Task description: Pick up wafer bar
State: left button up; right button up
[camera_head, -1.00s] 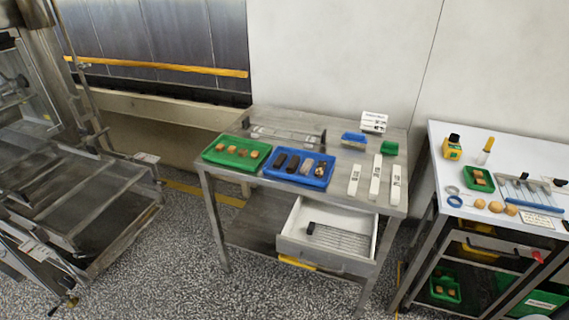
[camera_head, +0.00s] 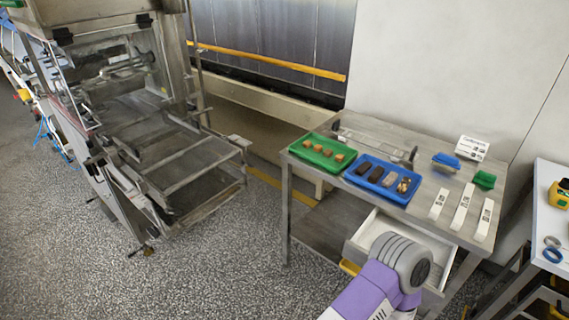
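Several bars lie in a blue tray (camera_head: 395,195) on the steel table (camera_head: 440,180): two dark ones on the left, a grey-brown one (camera_head: 389,179) and a mottled one (camera_head: 403,185) on the right. Which of them is the wafer bar I cannot tell for sure. One of my arms, purple and grey, comes in from the bottom edge in front of the open drawer. Its gripper is out of the picture or hidden. My other gripper is not in view.
A green tray (camera_head: 307,155) with several small tan pieces stands left of the blue tray. White labelled strips (camera_head: 462,207) lie to the right. An open drawer (camera_head: 364,238) juts from the table's front. A large steel machine (camera_head: 130,110) stands at left, with speckled floor between.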

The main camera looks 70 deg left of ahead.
aim_at(364, 168)
jog(key=u, duration=2.05)
